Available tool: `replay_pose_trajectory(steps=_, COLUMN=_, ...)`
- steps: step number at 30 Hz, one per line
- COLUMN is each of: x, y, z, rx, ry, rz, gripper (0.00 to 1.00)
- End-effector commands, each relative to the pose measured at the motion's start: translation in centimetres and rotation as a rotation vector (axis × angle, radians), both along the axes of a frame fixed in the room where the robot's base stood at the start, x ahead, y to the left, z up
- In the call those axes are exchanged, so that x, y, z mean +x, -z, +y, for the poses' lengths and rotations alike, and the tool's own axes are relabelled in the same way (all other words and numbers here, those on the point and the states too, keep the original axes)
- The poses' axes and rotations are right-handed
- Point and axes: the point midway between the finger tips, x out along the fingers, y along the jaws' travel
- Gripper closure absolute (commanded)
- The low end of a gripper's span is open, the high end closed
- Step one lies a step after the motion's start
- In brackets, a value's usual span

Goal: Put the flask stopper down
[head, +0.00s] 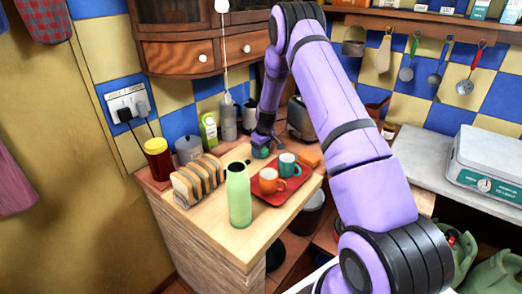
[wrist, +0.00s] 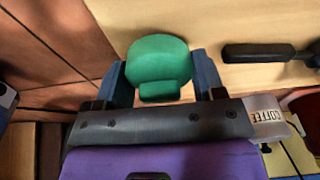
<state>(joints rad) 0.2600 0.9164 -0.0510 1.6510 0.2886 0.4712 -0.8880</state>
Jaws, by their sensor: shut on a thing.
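The green flask stopper (wrist: 158,60) is held between the two blue fingers of my gripper (wrist: 160,78) in the wrist view. In the head view the stopper (head: 261,153) shows under my gripper (head: 263,143), close to the back left corner of the red tray (head: 268,199). I cannot tell whether the stopper touches the counter. The light green flask (head: 239,196) stands upright and open near the counter's front edge, nearer the camera than my gripper.
A toast rack (head: 198,181) with bread stands left of the flask. A red jar with a yellow lid (head: 158,158) and a green bottle (head: 209,132) stand along the wall. Bare wood lies around the flask.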

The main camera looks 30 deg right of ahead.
Motion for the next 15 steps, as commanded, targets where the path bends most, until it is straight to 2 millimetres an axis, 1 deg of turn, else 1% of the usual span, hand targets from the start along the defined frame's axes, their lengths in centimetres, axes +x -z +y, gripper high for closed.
replay_pose_trajectory(steps=11, x=0.05, y=0.32, z=0.0, rx=-0.001, ry=0.0, rz=-0.001, gripper=0.6)
replay_pose_trajectory(steps=12, x=0.06, y=0.26, z=0.0, rx=0.0, ry=0.0, rz=-0.002, gripper=0.28)
replay_pose_trajectory(steps=14, x=0.06, y=0.25, z=0.0, rx=-0.001, ry=0.0, rz=-0.001, gripper=0.14)
replay_pose_trajectory(steps=15, x=0.05, y=0.26, z=0.0, rx=-0.001, ry=0.0, rz=-0.001, gripper=0.12)
